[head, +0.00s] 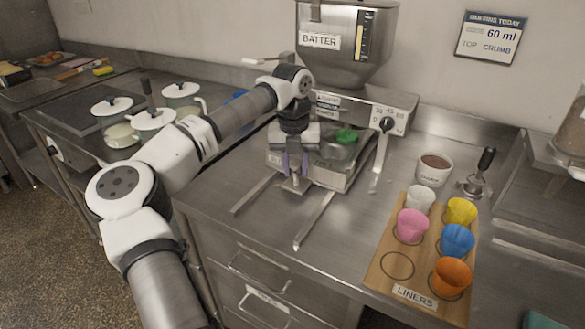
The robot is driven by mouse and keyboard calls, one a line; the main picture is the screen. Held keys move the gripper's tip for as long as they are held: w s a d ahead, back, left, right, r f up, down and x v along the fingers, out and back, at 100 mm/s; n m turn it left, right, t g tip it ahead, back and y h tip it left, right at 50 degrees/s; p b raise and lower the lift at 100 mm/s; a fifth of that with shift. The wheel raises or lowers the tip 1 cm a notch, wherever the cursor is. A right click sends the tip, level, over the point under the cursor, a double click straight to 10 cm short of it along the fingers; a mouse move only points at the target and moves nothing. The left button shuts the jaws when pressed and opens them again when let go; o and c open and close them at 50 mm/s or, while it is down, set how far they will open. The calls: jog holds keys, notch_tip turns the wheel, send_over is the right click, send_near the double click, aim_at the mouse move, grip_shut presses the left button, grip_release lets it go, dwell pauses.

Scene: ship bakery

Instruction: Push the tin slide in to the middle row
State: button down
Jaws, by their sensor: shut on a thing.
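The metal tin slide (331,178) sits under the batter hopper (345,40), at the back end of two flat rails. A green cup-like item (346,135) shows at its rear right. My gripper (294,164), with purple fingertips, points down at the front of the slide. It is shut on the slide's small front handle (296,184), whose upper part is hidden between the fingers. My gripper and wrist cover much of the slide's left side, so its rows cannot be told apart clearly.
The left rail (254,193) and right rail (314,220) run bare toward the counter's front. A lever (381,155) hangs right of the slide. The liners board (383,268) holds several coloured cups. Lidded pots (155,122) stand left, near my arm.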

dwell(0.3)
jog(key=c, duration=1.1)
grip_release()
jog(key=shift+r, duration=0.15)
notch_tip(320, 180, up, 14)
jog(key=b, duration=0.1)
jog(key=shift+a+f+b, duration=0.2)
jog(key=shift+a+b, duration=0.1)
jog(key=shift+b, duration=0.1)
